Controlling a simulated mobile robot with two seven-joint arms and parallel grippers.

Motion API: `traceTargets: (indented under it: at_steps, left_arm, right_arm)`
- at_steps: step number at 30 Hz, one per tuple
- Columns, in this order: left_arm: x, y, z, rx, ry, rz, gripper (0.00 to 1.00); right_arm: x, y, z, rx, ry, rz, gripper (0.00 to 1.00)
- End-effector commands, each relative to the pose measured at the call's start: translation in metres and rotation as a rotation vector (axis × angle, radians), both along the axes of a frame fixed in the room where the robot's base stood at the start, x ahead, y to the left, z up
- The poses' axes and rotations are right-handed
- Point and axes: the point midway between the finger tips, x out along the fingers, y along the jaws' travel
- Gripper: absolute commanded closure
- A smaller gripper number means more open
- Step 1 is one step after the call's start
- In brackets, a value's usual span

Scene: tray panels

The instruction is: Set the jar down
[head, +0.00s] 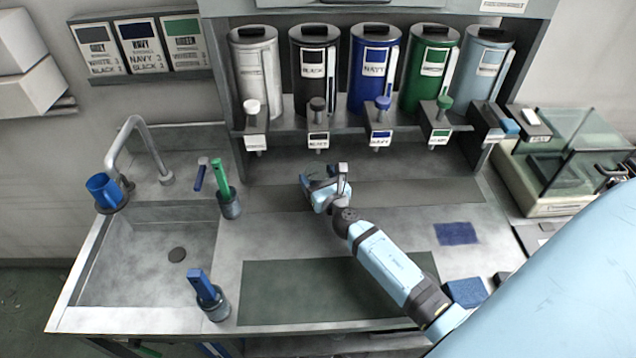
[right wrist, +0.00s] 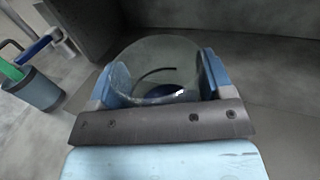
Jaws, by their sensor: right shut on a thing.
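The jar (right wrist: 158,58) is clear glass with a round open mouth and a little dark blue at its bottom. In the right wrist view it sits between the two blue fingers of my right gripper (right wrist: 163,76), which is shut on it. In the head view my right gripper (head: 318,186) is over the middle of the counter, in front of the dispensers, and largely hides the jar. I cannot tell whether the jar's base touches the counter. My left gripper is not in view.
Several paint canisters with taps, such as the navy one (head: 373,72), stand on the rack behind. A cup with a green-handled tool (head: 229,205) and one with a blue-handled tool (head: 213,305) stand left. The sink (head: 150,270) is far left. The dark green mat (head: 300,290) is clear.

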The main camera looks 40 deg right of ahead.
Motion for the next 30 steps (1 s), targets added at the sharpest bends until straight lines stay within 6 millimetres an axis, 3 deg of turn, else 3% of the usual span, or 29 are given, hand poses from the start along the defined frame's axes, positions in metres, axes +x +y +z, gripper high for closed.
traceTargets:
  at_steps: [2,14,15,17,28,30]
  left_arm:
    - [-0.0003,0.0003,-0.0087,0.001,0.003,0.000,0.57]
    - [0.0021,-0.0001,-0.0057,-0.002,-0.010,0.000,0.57]
    - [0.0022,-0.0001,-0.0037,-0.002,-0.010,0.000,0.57]
    - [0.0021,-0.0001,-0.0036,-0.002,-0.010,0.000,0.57]
    - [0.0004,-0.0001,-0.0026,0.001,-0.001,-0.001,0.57]
    - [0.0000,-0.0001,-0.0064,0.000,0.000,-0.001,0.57]
  right_arm:
    - [0.0005,-0.0002,-0.0071,-0.001,-0.003,-0.001,0.66]
    - [0.0002,-0.0002,-0.0104,-0.001,-0.003,0.000,0.66]
    - [0.0001,-0.0001,-0.0091,-0.001,-0.002,0.000,0.17]
    - [0.0000,-0.0001,-0.0090,-0.001,-0.001,0.000,0.03]
    - [0.0000,0.0000,-0.0033,0.000,-0.002,0.000,0.01]
    - [-0.0086,0.0013,-0.0068,-0.001,-0.001,0.001,0.01]
